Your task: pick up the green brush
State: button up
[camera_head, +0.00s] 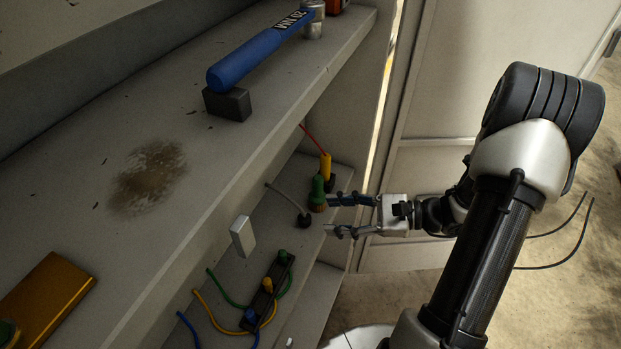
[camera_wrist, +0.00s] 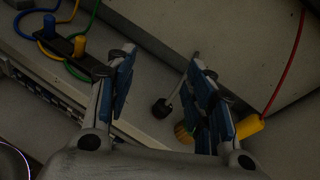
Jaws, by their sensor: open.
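The green brush (camera_head: 318,187) has a green handle and brown bristles and is at the lower shelf in the head view. In the wrist view its tan bristles (camera_wrist: 183,133) show beside the right finger, which hides most of the rest. My gripper (camera_head: 327,215) is open and reaches in from the right. Its upper fingertip in the head view is right by the brush; I cannot tell whether they touch. In the wrist view nothing is clamped between the two fingers (camera_wrist: 160,62).
Close to the brush are a yellow plug (camera_head: 325,166) on a red cable and a black plug (camera_head: 304,220) on a grey cable. A black connector strip (camera_head: 268,291) with coloured cables lies nearer.

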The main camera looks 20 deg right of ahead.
aim_at(322, 188)
jog(key=d+f+m+t+h+p, duration=0.2)
jog(key=d+f+m+t+h, duration=0.3)
jog(key=d+m+t, duration=0.4)
jog(key=shift+g+y, duration=0.3)
jog(key=shift+g, duration=0.4)
jog(key=b+x, duration=0.1)
jog(key=x, duration=0.4)
jog(key=f+x, duration=0.1)
jog(key=x, duration=0.5)
jog(key=d+b+x, duration=0.1)
jog(key=x, duration=0.4)
jog(key=shift+w+a+f+b, duration=0.25)
jog(key=shift+w+b, duration=0.1)
jog(key=shift+w, duration=0.25)
jog(key=shift+c, duration=0.2)
grip_shut()
